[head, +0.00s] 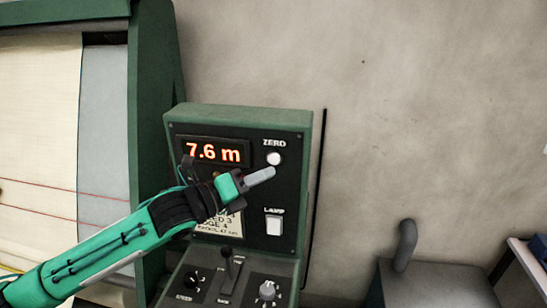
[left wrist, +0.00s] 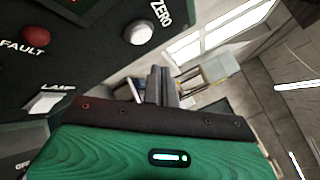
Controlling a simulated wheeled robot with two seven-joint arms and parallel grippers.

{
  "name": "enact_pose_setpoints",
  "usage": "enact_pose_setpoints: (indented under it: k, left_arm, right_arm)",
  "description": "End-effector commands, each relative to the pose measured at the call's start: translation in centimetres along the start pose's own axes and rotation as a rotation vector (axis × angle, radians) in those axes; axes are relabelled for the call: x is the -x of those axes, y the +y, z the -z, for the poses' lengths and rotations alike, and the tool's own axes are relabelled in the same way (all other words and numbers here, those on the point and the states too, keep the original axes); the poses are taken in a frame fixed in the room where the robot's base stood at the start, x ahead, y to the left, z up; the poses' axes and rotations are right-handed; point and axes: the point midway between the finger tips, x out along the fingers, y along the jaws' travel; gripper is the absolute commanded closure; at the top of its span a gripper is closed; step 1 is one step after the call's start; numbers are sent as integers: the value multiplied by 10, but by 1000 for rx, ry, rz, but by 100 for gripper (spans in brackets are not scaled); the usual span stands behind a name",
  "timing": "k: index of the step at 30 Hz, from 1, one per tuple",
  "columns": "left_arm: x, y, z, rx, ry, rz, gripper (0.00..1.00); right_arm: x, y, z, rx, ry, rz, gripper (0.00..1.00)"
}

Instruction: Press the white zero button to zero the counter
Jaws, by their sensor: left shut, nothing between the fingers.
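The white round zero button (head: 274,159) sits under the word ZERO on the dark face of a green control box. It also shows in the left wrist view (left wrist: 138,33), at the upper middle. The counter display (head: 212,152) reads 7.6 m in orange. My left gripper (head: 272,172) is shut and empty, its fingertips just below the button in the head view. In the left wrist view its closed fingers (left wrist: 161,80) point past the panel's edge, apart from the button. My right gripper is not in view.
A white lamp switch (head: 274,224) is below the button, with a lever (head: 227,262) and a knob (head: 267,290) lower down. A red fault light (left wrist: 36,34) shows in the wrist view. A cloth-bearing machine stands left. A grey box with a pipe (head: 405,245) stands right.

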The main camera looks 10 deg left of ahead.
Motion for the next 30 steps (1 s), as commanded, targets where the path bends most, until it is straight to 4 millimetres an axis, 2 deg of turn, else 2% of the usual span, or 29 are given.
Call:
enact_pose_setpoints:
  k: [2, 9, 19, 30]
  left_arm:
    - [-7, 3, -7, -1, -1, 0, 100]
    - [-18, 12, -13, -1, 1, 1, 100]
    - [-19, 13, -13, -1, 1, 1, 100]
    - [-18, 13, -13, -1, 1, 1, 100]
  right_arm:
    - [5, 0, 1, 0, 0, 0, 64]
    - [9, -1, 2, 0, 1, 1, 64]
    - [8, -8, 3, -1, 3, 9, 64]
    - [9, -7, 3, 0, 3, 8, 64]
